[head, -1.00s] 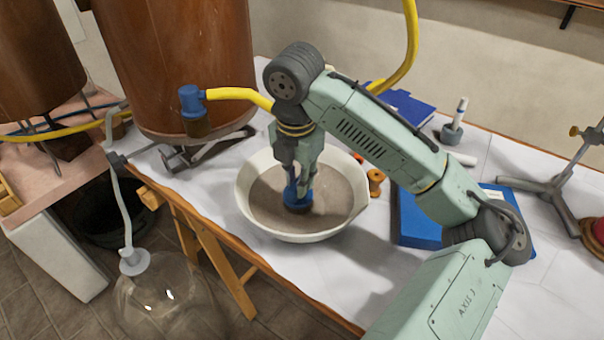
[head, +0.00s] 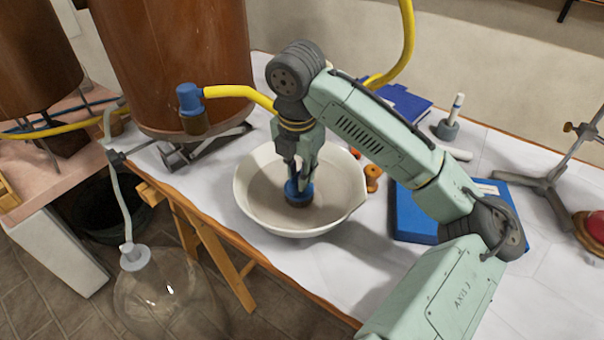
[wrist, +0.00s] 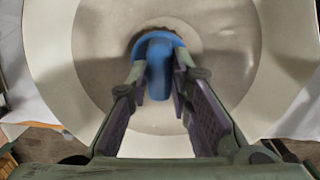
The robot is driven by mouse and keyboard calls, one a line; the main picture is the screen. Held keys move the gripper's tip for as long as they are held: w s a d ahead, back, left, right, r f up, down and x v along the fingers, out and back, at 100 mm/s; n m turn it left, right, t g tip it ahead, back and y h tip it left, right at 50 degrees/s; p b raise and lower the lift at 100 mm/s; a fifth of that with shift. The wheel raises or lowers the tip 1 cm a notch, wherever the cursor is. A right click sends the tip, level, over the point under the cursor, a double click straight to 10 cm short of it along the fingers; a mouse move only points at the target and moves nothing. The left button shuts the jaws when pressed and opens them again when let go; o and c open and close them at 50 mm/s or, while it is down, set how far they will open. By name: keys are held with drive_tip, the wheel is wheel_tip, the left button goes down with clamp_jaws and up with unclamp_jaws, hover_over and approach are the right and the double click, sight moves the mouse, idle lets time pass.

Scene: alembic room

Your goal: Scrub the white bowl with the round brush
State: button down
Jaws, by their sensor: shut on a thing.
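The white bowl (head: 262,219) stands on the white-covered table, and its inside is coated grey-brown with a paler rim. It fills most of the wrist view (wrist: 55,50). My gripper (head: 298,182) reaches down into the bowl, shut on the blue round brush (head: 293,192). The brush's dark bristle end is down at the bowl's floor, right of the middle in the head view. In the wrist view the blue brush (wrist: 160,70) sits between the two fingers, and its bristles are mostly hidden beneath it.
A large brown vessel (head: 175,60) with a yellow hose (head: 235,92) stands behind left. A blue book (head: 412,215) and orange spools (head: 372,172) lie right of the bowl. A metal stand (head: 550,185) is far right. The table's front edge (head: 290,290) is near the bowl.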

drive_tip(key=shift+s+a+p, duration=0.35)
drive_tip(key=shift+s+a, duration=0.25)
drive_tip(key=shift+s, duration=0.3)
drive_tip(key=shift+d+f, duration=0.1)
drive_tip(key=shift+d, duration=1)
drive_tip(key=shift+w+a+p, duration=0.15)
drive_tip(key=shift+w+a, duration=0.15)
drive_tip(key=shift+w, duration=0.2)
drive_tip(key=shift+w+a+p, duration=0.15)
drive_tip(key=shift+w+a, duration=0.1)
drive_tip(key=shift+w, duration=0.25)
drive_tip(key=shift+s+a+r+p, duration=0.1)
drive_tip(key=shift+s+a+p, duration=0.2)
drive_tip(key=shift+s, duration=0.2)
drive_tip(key=shift+s+a+r+p, duration=0.15)
drive_tip(key=shift+s+a, duration=0.15)
drive_tip(key=shift+s, duration=0.2)
drive_tip(key=shift+d+f, duration=0.2)
drive_tip(key=shift+d, duration=0.95)
drive_tip(key=shift+w+a, duration=0.6)
drive_tip(key=shift+w, duration=0.35)
drive_tip(key=shift+s+a+p, duration=0.25)
drive_tip(key=shift+s+a, duration=0.05)
drive_tip(key=shift+s, duration=0.2)
drive_tip(key=shift+s+a+p, duration=0.25)
drive_tip(key=shift+s, duration=0.2)
drive_tip(key=shift+r, duration=0.15)
